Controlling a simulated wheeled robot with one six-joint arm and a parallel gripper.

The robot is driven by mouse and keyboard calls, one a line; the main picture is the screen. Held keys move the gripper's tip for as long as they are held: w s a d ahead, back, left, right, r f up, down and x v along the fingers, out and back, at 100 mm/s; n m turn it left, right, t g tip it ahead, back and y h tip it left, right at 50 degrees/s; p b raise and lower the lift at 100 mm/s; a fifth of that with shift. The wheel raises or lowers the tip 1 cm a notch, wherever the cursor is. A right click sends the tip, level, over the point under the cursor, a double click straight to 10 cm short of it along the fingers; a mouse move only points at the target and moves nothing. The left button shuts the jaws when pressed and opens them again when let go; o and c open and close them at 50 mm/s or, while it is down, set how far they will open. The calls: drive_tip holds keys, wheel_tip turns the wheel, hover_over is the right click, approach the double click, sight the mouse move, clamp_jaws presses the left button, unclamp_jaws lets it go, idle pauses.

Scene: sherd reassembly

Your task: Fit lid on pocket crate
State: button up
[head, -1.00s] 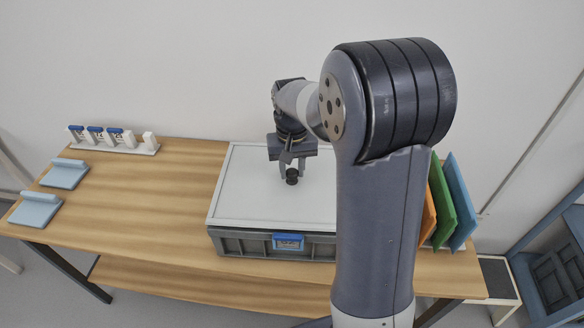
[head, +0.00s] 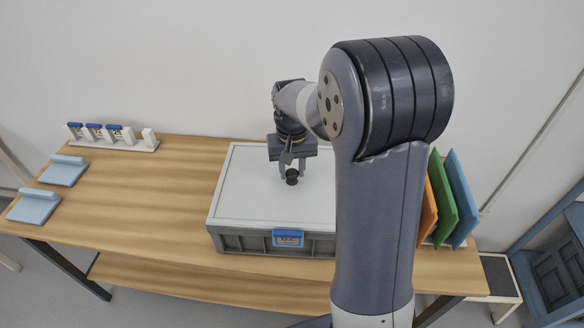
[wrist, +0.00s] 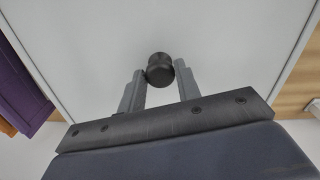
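The lid (head: 250,190) is a flat white panel with a pale rim and a dark round knob (head: 292,177) in its middle. It lies level over the grey pocket crate (head: 250,242), which has a blue-edged label on its front. The crate's inside is hidden, and I cannot tell whether the lid touches its rim all round. My gripper (head: 291,173) points down at the knob. In the wrist view the knob (wrist: 159,69) sits between the fingertips, which appear to press on both its sides. My arm hides the lid's right part.
A white rack (head: 115,143) with several blue-topped pieces stands at the table's back left. Two light-blue blocks (head: 64,170) (head: 34,206) lie at the left edge. Orange, green and blue panels (head: 442,200) stand upright at the right. The wooden tabletop (head: 150,200) left of the crate is clear.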

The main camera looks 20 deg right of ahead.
sight(292, 172)
drive_tip(key=o, duration=0.5)
drive_tip(key=shift+c, duration=0.2)
wheel_tip(292, 172, up, 11)
drive_tip(key=shift+f, duration=0.15)
idle(0.3)
wheel_tip(292, 172, down, 11)
drive_tip(key=shift+r, duration=0.65)
drive_tip(key=shift+f, duration=0.15)
